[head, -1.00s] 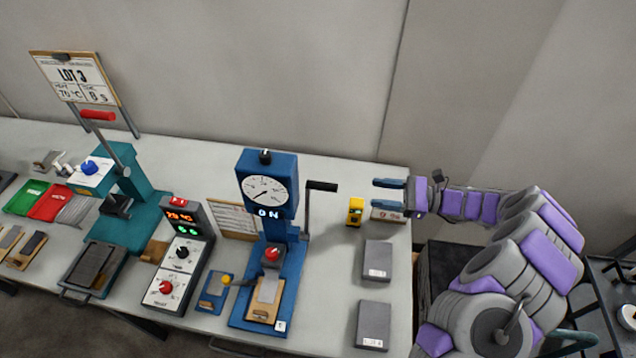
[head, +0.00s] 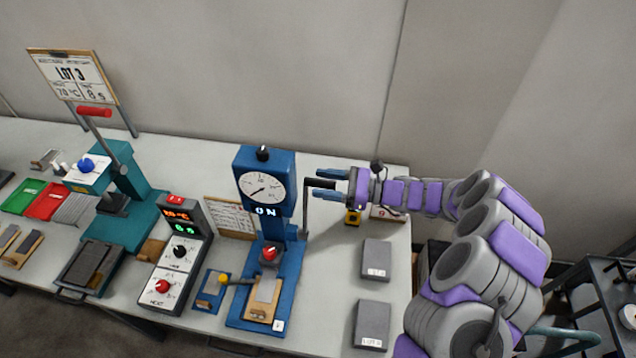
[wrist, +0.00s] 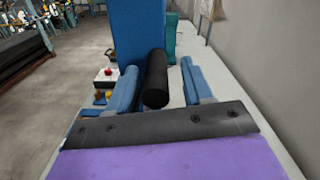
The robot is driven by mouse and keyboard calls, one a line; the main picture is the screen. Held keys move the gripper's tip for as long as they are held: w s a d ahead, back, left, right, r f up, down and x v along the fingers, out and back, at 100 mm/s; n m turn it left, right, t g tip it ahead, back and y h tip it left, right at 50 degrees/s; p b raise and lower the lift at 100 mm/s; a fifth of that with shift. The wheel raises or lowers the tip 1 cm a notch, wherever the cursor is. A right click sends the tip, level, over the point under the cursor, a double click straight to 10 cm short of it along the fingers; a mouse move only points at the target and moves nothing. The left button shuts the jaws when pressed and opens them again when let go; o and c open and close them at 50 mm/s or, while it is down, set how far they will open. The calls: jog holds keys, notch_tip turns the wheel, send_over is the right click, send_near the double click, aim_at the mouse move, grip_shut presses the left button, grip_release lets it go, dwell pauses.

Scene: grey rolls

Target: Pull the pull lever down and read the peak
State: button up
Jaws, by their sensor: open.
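The blue pull tester (head: 270,262) stands on the bench with a round white dial (head: 262,188) and a small display reading "0 N". Its pull lever (head: 306,207) is a grey arm standing upright at the right side, with a black grip at the top. My gripper (head: 326,184) is open at the height of this grip. In the wrist view the black grip (wrist: 156,80) lies between my two blue fingers (wrist: 158,92), with a gap visible on each side. A sample strip (head: 266,289) lies at the tester's base under a red-topped clamp (head: 270,252).
A teal press (head: 125,215) with a red-handled lever stands at left, beside a control box (head: 178,255) with dials. Two grey blocks (head: 376,260) lie at the right of the bench. A yellow device (head: 353,216) sits beneath my wrist. A wall lies behind.

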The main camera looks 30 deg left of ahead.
jog(key=shift+s+d+r, duration=0.1)
jog(key=shift+d+r, duration=0.1)
jog(key=shift+d, duration=0.35)
jog(key=shift+s+d+r, duration=0.1)
jog(key=shift+d+r, duration=0.1)
jog(key=shift+d, duration=0.3)
jog(key=a, duration=0.3)
jog(key=shift+f, duration=0.4)
jog(key=shift+c, duration=0.9)
jog(key=shift+a+f, duration=0.1)
jog(key=shift+a, duration=0.35)
jog(key=shift+c, duration=0.7)
jog(key=shift+d, duration=0.1)
jog(key=shift+c, duration=0.7)
jog(key=shift+d+r, duration=0.25)
jog(key=shift+d, duration=0.5)
jog(key=c, duration=0.3)
jog(key=shift+w+d, duration=0.1)
jog(key=shift+d, duration=0.05)
jog(key=shift+c, duration=0.7)
grip_shut()
